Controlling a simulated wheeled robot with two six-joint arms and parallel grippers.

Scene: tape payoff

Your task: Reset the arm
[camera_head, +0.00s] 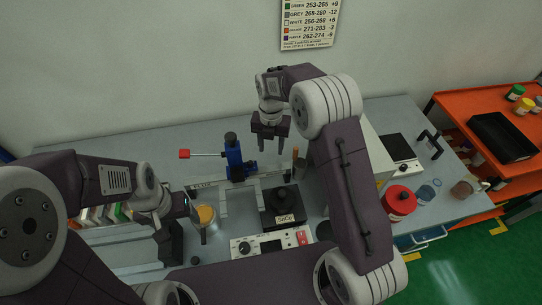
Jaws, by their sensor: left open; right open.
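My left arm comes in from the left and is bent low over the bench. My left gripper (188,208) is near a small container with an orange-yellow top (206,214); I cannot tell whether they touch. My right arm reaches up from the lower right and folds back toward the middle. My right gripper (268,152) is open and points down, its two dark fingers apart with nothing between them. It hangs just right of a blue stand (234,160). Part of the bench is hidden behind my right arm.
A black device (283,203) stands mid-bench above a white control panel (272,242). An orange cart (449,104) carries a black tray (503,134).

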